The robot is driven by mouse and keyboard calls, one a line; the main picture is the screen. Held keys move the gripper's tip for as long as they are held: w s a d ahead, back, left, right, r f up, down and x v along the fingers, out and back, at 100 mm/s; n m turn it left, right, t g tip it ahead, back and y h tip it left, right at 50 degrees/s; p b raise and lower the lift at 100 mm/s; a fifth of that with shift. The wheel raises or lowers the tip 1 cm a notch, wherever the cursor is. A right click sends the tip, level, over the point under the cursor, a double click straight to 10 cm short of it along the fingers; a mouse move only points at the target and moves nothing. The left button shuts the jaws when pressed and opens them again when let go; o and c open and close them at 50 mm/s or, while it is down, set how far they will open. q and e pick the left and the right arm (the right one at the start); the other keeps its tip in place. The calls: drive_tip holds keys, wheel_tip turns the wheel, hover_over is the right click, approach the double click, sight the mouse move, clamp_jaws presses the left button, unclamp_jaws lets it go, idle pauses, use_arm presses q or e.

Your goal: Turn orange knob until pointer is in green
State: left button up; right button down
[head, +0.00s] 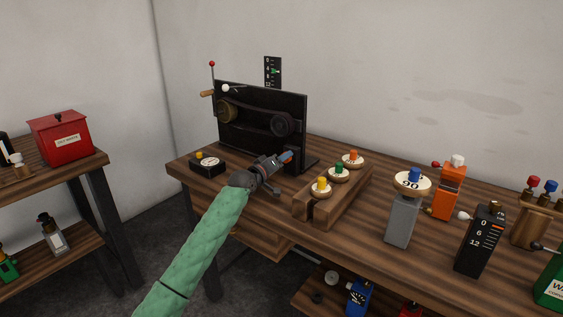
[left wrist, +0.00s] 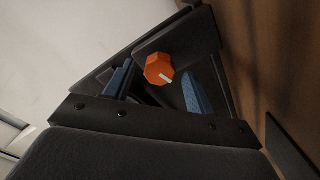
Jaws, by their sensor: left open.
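My left gripper (head: 284,160) is at the front right of the black belt machine (head: 262,103). In the left wrist view an orange faceted knob (left wrist: 158,69) with a white line sits on a dark mount. The blue finger pads (left wrist: 157,88) stand apart, one to each side of the knob; whether either touches it I cannot tell. In the head view my gripper hides most or all of this knob. A black scale (head: 273,72) with numbers and a green mark stands above the machine; its pointer is too small to read. My right gripper is out of view.
A wooden block (head: 322,212) with yellow, green and orange knobs lies right of my gripper. A black dial box (head: 208,166) is to its left. A grey post (head: 402,222), an orange device (head: 447,193) and a black gauge (head: 476,243) stand further right.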

use_arm(q)
drive_tip(key=v, duration=0.6)
drive_tip(key=shift+s+a+f+b, duration=0.1)
drive_tip(key=shift+s+a+b, duration=0.2)
drive_tip(key=shift+b, duration=0.1)
drive_tip(key=shift+s+a, duration=0.1)
drive_tip(key=shift+s, duration=0.1)
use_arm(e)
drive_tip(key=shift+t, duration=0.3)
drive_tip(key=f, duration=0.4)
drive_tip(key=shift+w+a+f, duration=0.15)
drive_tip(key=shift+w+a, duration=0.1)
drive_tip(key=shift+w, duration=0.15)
